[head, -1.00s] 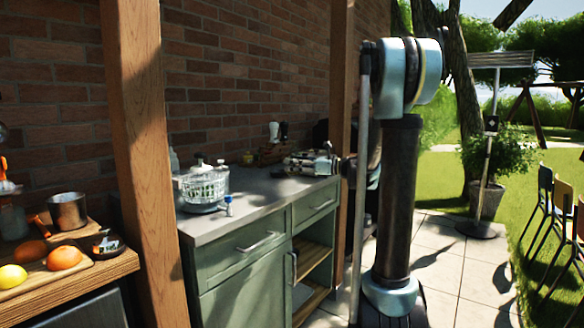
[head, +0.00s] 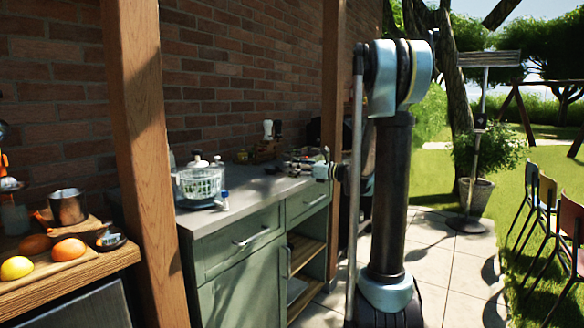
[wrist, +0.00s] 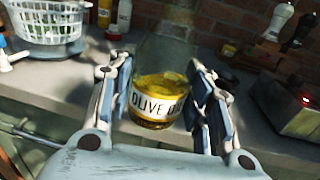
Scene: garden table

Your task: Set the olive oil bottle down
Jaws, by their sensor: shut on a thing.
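The olive oil bottle (wrist: 152,104) is glass with golden oil and a white label, seen in the wrist view between the two fingers of my gripper (wrist: 160,92). The fingers are shut on its sides. The bottle is over the grey countertop (wrist: 90,72); whether its base touches the counter cannot be told. In the head view my gripper (head: 300,158) is at the far right end of the counter, partly behind my arm, and the bottle cannot be made out there.
In the wrist view, a grey box with a red light (wrist: 302,108) is at the right and pepper mills (wrist: 278,22) are behind. Counter around the bottle looks fairly clear.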

